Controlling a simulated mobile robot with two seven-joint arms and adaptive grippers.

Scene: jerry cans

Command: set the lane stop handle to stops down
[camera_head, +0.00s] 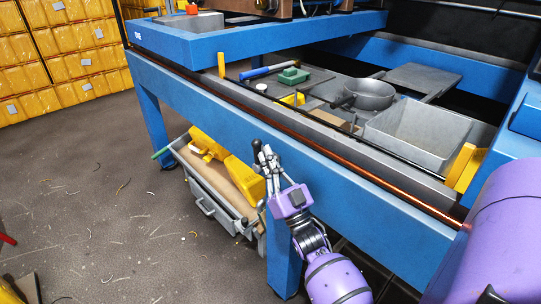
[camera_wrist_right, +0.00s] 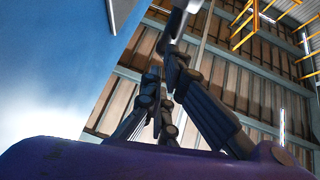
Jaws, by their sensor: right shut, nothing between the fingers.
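My right gripper (camera_head: 265,156) is in front of the blue frame (camera_head: 215,112), below its copper-coloured front rail (camera_head: 330,158). Its fingers point up and are shut and empty. The dark fingers (camera_wrist_right: 172,60) also show in the right wrist view, close together at their tips, with a blue surface to their left. A short yellow upright handle (camera_head: 221,65) stands at the rail's far end, well beyond the gripper; I cannot tell for sure that it is the lane stop handle. A dark knob-like shape beside the fingertips is too small to make out. My left gripper is not in view.
Under the frame stands a grey cart (camera_head: 208,200) with yellow items, close to my right gripper. On the bench lie a grey pan (camera_head: 372,95), a grey bin (camera_head: 418,135) and a green block (camera_head: 292,76). Yellow stacked goods (camera_head: 70,60) stand behind. The floor at left is mostly open.

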